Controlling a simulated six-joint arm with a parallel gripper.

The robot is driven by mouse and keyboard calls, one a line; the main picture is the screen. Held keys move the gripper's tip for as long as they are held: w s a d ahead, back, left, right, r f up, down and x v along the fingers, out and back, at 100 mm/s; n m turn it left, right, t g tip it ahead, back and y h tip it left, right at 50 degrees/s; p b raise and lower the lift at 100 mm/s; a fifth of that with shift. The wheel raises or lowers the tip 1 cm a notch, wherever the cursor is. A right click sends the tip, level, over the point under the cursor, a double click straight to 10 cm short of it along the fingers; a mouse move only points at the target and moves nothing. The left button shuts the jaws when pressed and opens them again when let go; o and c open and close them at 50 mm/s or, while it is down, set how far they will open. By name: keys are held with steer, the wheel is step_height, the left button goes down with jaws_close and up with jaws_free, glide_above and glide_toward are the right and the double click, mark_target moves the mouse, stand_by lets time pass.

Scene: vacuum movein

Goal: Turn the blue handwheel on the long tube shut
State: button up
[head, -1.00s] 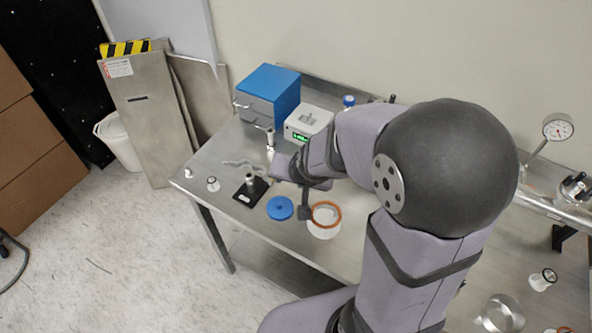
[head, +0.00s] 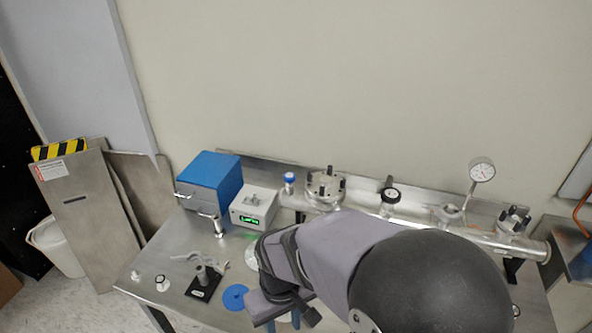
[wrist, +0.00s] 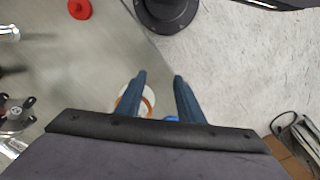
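The long metal tube (head: 415,228) runs along the back of the table. The blue handwheel (head: 289,178) stands upright at the tube's left end, next to the small box with a green display. It is not seen in the wrist view. My gripper (head: 287,312) is low over the front of the table, right of a flat blue disc (head: 236,297), well away from the handwheel. In the wrist view my gripper (wrist: 159,76) has its two fingers apart with nothing between the tips. Whether the handwheel is open or shut cannot be told.
A blue box (head: 209,181) and the display box (head: 254,206) stand left of the tube. A black knob (head: 391,195) and a dial gauge (head: 481,170) rise from the tube. An orange ring (wrist: 122,104) on a white piece lies below my gripper. Small fittings lie at front left.

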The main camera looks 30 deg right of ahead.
steer(key=w+a+r+m+t+b, duration=0.15)
steer(key=w+t, duration=0.35)
steer(key=w, duration=0.9)
steer(key=w+a+r+m+t+b, duration=0.15)
steer(key=w+t, duration=0.35)
steer(key=w, duration=0.8)
steer(key=m+h+b, duration=0.4)
steer(key=m+h, duration=0.4)
steer(key=h, duration=0.7)
glide_toward(292, 174)
steer(key=shift+w+d+f, duration=0.35)
steer(key=shift+w+d, duration=0.05)
steer(key=shift+d, duration=0.05)
steer(key=p+x, duration=0.2)
steer(key=x, duration=0.9)
steer(key=shift+w+d, duration=0.3)
steer(key=shift+w, duration=0.05)
steer(key=shift+m, duration=0.3)
steer(key=c, duration=0.8)
